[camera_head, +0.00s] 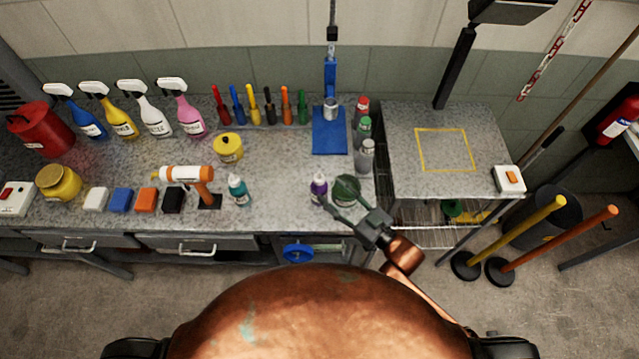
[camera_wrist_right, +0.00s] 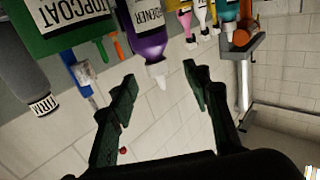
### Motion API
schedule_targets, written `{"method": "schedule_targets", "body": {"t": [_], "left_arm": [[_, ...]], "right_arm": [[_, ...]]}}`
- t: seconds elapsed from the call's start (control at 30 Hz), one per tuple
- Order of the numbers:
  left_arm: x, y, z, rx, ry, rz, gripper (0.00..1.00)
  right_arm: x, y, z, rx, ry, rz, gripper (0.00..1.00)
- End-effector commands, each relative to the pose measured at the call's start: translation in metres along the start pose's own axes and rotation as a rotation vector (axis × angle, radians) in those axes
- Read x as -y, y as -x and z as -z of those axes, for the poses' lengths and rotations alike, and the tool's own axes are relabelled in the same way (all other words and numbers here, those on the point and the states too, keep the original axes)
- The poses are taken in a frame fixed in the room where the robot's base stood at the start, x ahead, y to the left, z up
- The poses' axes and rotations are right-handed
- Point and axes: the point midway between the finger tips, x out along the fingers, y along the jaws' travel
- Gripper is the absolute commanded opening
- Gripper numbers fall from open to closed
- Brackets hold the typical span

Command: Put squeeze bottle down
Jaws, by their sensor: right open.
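A purple squeeze bottle (camera_head: 318,190) with a white nozzle stands on the workbench near its front edge, left of a dark green can (camera_head: 347,190). My right gripper (camera_head: 337,204) is at the bench's front edge, close to both. In the right wrist view, which looks turned over, the purple bottle (camera_wrist_right: 150,38), its label partly readable as "...DENER", lies beyond the spread fingertips (camera_wrist_right: 159,76). The fingers are open with nothing between them. The green can (camera_wrist_right: 65,22) reads "TOPCOAT". A teal squeeze bottle (camera_head: 238,190) stands farther left. My left gripper is out of view.
An orange tool (camera_head: 188,176) and several spray bottles are to the left. The right cart top (camera_head: 445,150) has an empty yellow square outline.

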Motion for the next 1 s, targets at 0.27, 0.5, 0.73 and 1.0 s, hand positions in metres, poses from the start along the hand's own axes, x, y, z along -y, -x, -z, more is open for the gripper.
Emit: {"method": "schedule_targets", "body": {"t": [0.27,0.5,0.73,1.0], "left_arm": [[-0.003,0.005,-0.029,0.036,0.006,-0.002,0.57],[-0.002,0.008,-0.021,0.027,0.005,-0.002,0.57],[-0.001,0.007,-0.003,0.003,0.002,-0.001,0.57],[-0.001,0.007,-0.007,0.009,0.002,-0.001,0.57]], "right_arm": [[-0.003,-0.032,0.001,-0.002,0.000,0.001,0.45],[-0.007,-0.064,-0.002,0.000,-0.001,0.000,0.45],[-0.007,-0.069,-0.003,0.001,-0.001,0.000,0.45],[-0.007,-0.069,-0.003,0.001,-0.001,0.000,0.32]]}}
